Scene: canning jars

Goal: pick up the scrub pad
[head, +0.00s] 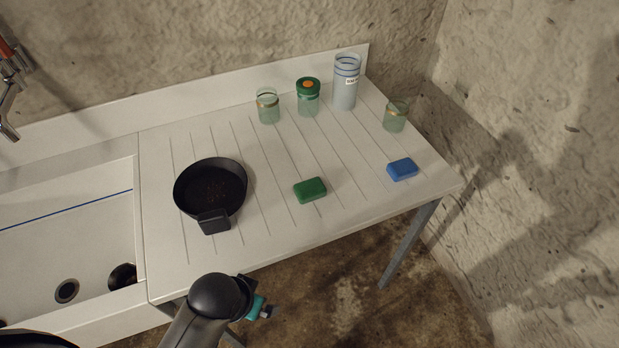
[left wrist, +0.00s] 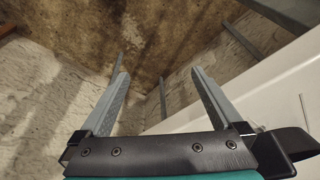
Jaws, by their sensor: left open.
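A green rectangular pad (head: 310,190), which looks like the scrub pad, lies flat on the white ridged drainboard (head: 270,225), right of the black pan. A similar blue block (head: 402,169) lies farther right, near the drainboard's right end. My left gripper is open and empty in the left wrist view (left wrist: 160,78), with bare floor and wall beyond its fingers. In the head view only a small teal and dark part of it (head: 260,307) shows, in front of and below the drainboard's front edge, apart from the pad. My right gripper is in neither view.
A black pan (head: 211,188) stands left of the green pad. Along the back stand an open glass jar (head: 268,107), a green-lidded jar (head: 308,99) and a tall clear container (head: 345,83). Another jar (head: 395,117) stands right. The sink (head: 70,240) is left.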

